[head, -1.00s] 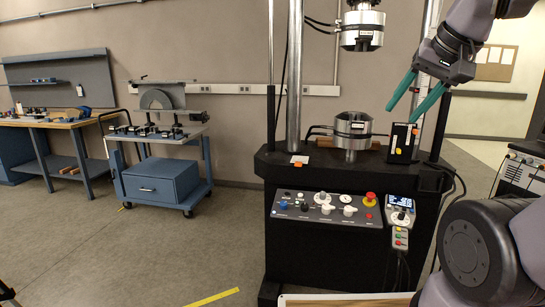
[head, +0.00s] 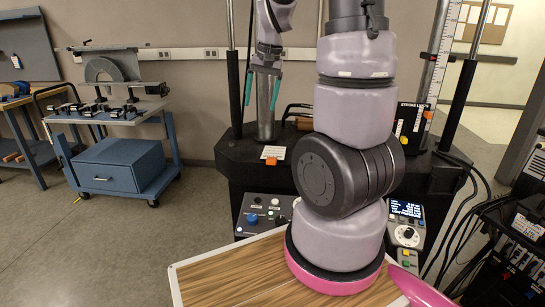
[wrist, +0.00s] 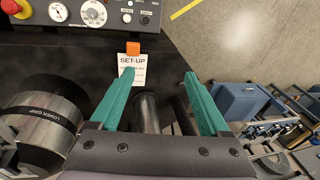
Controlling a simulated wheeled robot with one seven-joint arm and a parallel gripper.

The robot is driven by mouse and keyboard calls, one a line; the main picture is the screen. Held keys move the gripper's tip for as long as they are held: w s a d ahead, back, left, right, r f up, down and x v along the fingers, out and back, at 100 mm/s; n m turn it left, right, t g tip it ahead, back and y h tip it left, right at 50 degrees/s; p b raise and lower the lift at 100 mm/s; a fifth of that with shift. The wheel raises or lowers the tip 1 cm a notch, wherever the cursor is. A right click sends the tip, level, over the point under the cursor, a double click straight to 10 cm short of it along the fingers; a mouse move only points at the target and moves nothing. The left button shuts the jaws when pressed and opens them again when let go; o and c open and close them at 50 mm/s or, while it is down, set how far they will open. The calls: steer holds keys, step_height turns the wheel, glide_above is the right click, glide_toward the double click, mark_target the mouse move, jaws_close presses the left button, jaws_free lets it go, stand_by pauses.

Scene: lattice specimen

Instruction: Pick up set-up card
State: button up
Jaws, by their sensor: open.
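The set-up card (head: 275,151) is a small white card with an orange tab, at the front left of the black machine table (head: 229,147). My gripper (head: 262,100) has two green fingers pointing down, spread apart and empty, above the table behind the card. In the wrist view my gripper (wrist: 162,78) has the card near its left fingertip, not between the fingers. Contact cannot be told.
A steel column (wrist: 148,112) stands close to my fingers. The lower grip cylinder (wrist: 45,112) is at left in the wrist view. The control panel (head: 262,213) is below the table edge. A blue cart (head: 122,165) stands apart at left.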

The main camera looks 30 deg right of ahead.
steer(key=w+d+f+g+h, duration=0.1)
steer(key=w+d+f, duration=0.1)
steer(key=f, duration=0.3)
steer(key=w+d+f+g, duration=0.1)
steer(key=w+d+f, duration=0.15)
steer(key=f, duration=0.25)
glide_above(272, 158)
steer(key=shift+m, duration=0.3)
steer(key=f, duration=0.5)
steer(key=shift+w+a+f, duration=0.1)
steer(key=shift+w+f, duration=0.1)
steer(key=shift+f, duration=0.1)
steer(key=shift+s+f, duration=0.15)
steer(key=shift+f, duration=1.35)
steer(key=shift+s+f, duration=0.1)
steer(key=shift+f, duration=1.35)
jaws_close()
